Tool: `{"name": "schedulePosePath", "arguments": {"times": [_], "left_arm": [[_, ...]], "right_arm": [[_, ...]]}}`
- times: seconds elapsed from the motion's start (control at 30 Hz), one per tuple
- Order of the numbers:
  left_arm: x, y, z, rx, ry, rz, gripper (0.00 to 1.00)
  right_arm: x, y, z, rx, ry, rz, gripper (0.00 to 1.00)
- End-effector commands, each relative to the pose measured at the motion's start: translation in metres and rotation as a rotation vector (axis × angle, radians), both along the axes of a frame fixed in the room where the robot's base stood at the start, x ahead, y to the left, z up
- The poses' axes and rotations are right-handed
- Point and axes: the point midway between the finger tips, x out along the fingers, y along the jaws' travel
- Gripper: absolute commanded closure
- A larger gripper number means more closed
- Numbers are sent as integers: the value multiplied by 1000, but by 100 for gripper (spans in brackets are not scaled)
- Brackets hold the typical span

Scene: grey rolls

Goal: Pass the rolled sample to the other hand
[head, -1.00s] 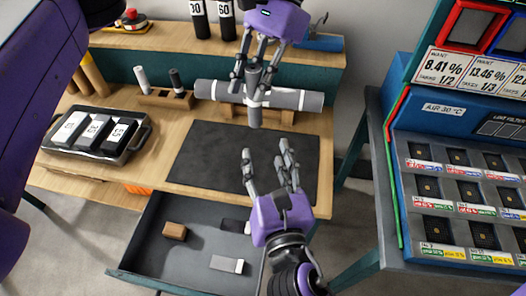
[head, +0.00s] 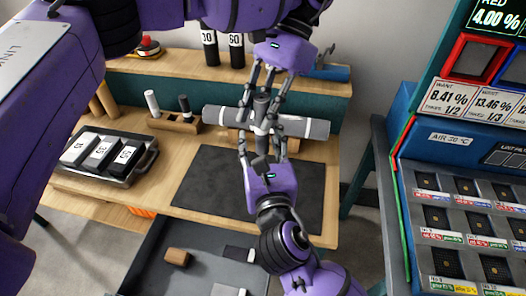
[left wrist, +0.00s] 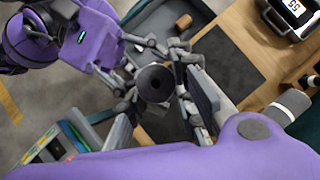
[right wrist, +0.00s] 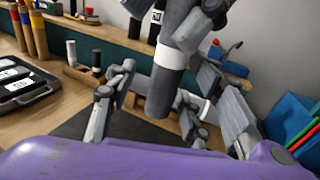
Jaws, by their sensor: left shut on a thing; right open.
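The rolled sample (head: 262,108) is a short dark grey roll with a pale band, held upright above the bench. My left gripper (head: 261,94) reaches down from above and is shut on its upper part. My right gripper (head: 261,137) comes from below, open, with fingers on either side of the roll's lower part. In the right wrist view the roll (right wrist: 163,92) hangs between the spread fingers (right wrist: 168,78); I cannot tell whether they touch it. In the left wrist view the roll (left wrist: 154,84) shows end-on between the left fingers.
A long grey roll (head: 310,128) lies on a stand behind the sample. A dark mat (head: 205,180) covers the bench front, above an open drawer (head: 200,265) with small blocks. A tray of labelled weights (head: 133,172) is at left. A blue machine (head: 460,145) stands at right.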

Motion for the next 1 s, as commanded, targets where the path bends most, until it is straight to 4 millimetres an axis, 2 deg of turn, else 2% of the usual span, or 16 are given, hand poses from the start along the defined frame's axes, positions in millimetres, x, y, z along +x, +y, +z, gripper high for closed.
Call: {"name": "schedulePosePath", "arguments": {"times": [0.37,0.7,0.73,0.77,0.9,1.0], "left_arm": [[0,0,0,0,0,0,100],[0,-1,0,-2,-1,0,100],[0,-1,0,-2,-1,0,100],[0,-1,0,-3,-1,0,76],[0,-1,0,-3,-1,0,57],[0,-1,0,-2,-1,-1,55]], "right_arm": [[6,1,0,1,0,0,54],[5,2,0,2,0,2,98],[5,2,0,2,0,2,100],[5,2,0,2,-1,3,100],[5,2,0,2,-1,3,100],[5,2,0,2,-1,2,100]]}}
